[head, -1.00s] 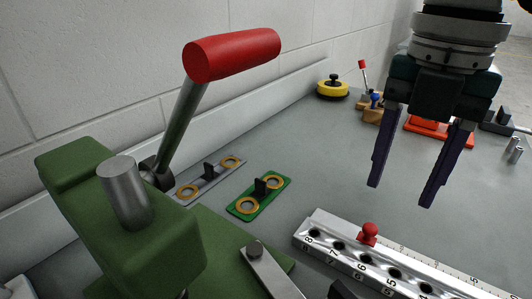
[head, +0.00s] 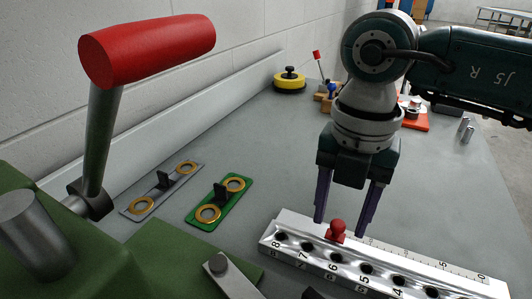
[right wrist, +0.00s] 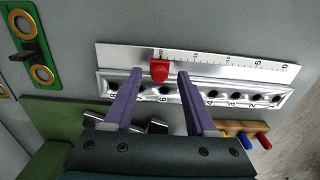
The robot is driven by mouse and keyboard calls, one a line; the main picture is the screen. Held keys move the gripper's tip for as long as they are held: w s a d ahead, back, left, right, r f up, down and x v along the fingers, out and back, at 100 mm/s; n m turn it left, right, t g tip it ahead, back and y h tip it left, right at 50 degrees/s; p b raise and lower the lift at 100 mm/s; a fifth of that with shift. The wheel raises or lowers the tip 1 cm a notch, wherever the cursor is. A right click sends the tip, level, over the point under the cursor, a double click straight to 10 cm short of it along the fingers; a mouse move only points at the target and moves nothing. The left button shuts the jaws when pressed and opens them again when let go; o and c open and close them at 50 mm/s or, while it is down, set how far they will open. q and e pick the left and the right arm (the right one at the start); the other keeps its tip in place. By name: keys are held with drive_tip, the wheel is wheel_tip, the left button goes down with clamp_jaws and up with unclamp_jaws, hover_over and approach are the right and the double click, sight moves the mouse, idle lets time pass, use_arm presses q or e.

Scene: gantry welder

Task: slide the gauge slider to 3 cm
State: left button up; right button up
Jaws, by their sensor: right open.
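The gauge (head: 300,256) is a silver bar with numbered holes and a ruled scale strip along its far side. Its slider has a red knob (head: 337,228), standing near the 6 hole in the head view. In the right wrist view the knob shows between the fingertips (right wrist: 160,74); contact cannot be told. My left gripper is out of view.
A green machine with a red-handled lever (head: 150,48) stands at the left front. A green plate (head: 221,200) and a grey plate (head: 158,195) with rings lie left of the gauge. A yellow disc (head: 289,82) sits by the wall.

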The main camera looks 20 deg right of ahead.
drive_tip(key=shift+c, duration=0.4)
clamp_jaws()
idle(0.9)
